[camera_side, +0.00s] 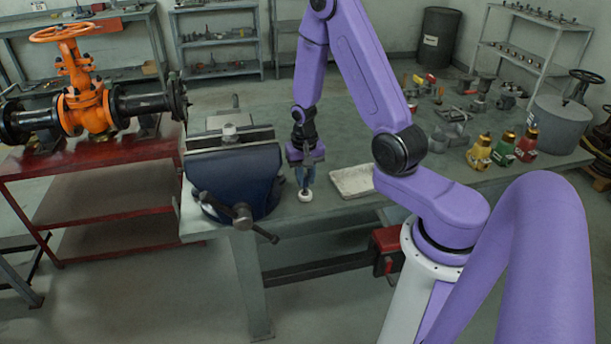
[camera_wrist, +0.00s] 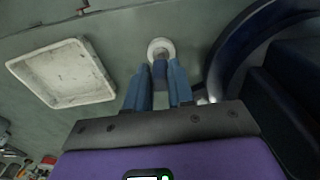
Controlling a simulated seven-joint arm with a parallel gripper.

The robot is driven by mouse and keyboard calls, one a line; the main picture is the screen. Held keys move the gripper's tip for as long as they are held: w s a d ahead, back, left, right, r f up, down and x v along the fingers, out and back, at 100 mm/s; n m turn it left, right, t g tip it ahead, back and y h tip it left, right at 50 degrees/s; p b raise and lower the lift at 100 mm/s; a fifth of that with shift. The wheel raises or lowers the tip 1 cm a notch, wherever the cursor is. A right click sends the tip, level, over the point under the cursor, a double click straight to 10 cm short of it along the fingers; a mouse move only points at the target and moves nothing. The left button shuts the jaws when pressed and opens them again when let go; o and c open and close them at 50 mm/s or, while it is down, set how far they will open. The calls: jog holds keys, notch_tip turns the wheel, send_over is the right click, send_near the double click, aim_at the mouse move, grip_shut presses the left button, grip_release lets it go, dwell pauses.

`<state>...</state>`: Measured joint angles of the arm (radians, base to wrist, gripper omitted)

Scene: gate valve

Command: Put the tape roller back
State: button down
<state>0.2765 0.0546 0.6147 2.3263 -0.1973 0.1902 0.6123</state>
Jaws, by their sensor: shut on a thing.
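The tape roller shows as a small white disc (camera_side: 305,195) near the front edge of the bench, just below my gripper (camera_side: 305,181). In the wrist view its white round end (camera_wrist: 161,44) sits just beyond the fingertips, with a short blue part between the fingers. My gripper (camera_wrist: 159,72) points down and is shut on the tape roller. I cannot tell whether the white end touches the bench top. The fingers hide part of the roller.
A dark blue vise (camera_side: 238,178) stands close on the left. A shallow white tray (camera_side: 353,182) lies on the right and shows in the wrist view (camera_wrist: 62,73). Padlocks (camera_side: 503,148) and a grey pot (camera_side: 559,122) stand farther right. An orange valve (camera_side: 85,108) is on a red table.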

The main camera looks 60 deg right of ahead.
jog(key=shift+f, duration=0.1)
jog(key=c, duration=1)
grip_release()
jog(key=r, duration=1.2)
jog(key=shift+a+r, duration=0.1)
jog(key=shift+a, duration=0.15)
